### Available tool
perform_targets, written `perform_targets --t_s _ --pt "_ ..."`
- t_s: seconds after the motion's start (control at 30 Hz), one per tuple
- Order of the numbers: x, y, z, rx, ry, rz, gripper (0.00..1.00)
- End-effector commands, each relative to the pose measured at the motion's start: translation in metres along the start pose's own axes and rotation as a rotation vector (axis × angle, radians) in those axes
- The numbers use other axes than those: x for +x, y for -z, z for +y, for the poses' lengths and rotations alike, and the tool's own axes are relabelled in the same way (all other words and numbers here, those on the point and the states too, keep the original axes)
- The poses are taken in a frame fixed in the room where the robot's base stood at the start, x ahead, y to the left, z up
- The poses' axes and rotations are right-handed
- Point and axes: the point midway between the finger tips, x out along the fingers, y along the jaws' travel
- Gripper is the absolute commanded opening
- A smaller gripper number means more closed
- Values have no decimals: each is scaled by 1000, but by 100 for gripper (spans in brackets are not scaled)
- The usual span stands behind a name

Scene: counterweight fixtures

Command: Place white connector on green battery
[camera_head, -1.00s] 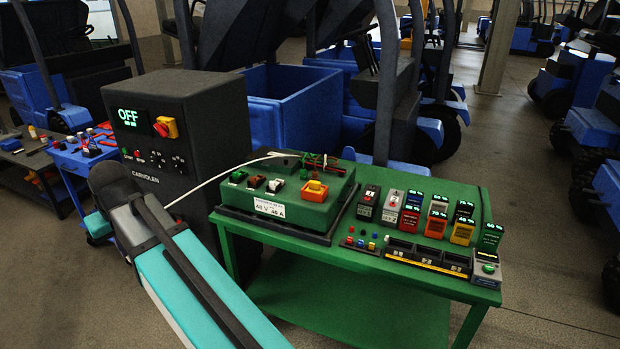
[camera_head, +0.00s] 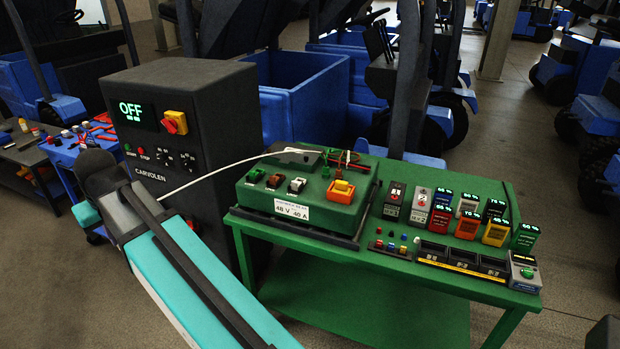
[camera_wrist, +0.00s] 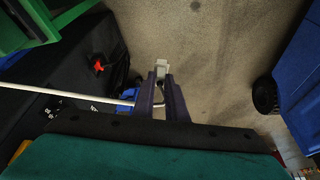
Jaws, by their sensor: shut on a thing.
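In the wrist view my gripper (camera_wrist: 162,77) is shut on the white connector (camera_wrist: 162,66), a small pale block at the fingertips, held over bare floor. A white cable (camera_wrist: 62,94) runs left from near the fingers. In the head view the white cable (camera_head: 215,172) runs from the top of the bench down behind my teal arm; my fingers and the connector are hidden there. The green battery (camera_head: 525,238) is a small upright block with a lit display at the right end of the green bench, well apart from my gripper.
The green bench (camera_head: 400,250) also holds a large green unit (camera_head: 310,212), several other coloured batteries and a row of dark slots (camera_head: 463,257). A black cabinet (camera_head: 185,130) reading OFF stands behind my arm. Blue vehicles fill the background. Floor shows beside the bench.

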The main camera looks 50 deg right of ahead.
Motion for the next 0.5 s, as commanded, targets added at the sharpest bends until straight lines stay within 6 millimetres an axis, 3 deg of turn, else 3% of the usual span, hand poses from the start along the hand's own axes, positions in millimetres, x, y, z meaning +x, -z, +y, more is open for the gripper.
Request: perform_targets --t_s 0.5 --pt "0 1 10 9 -4 0 4"
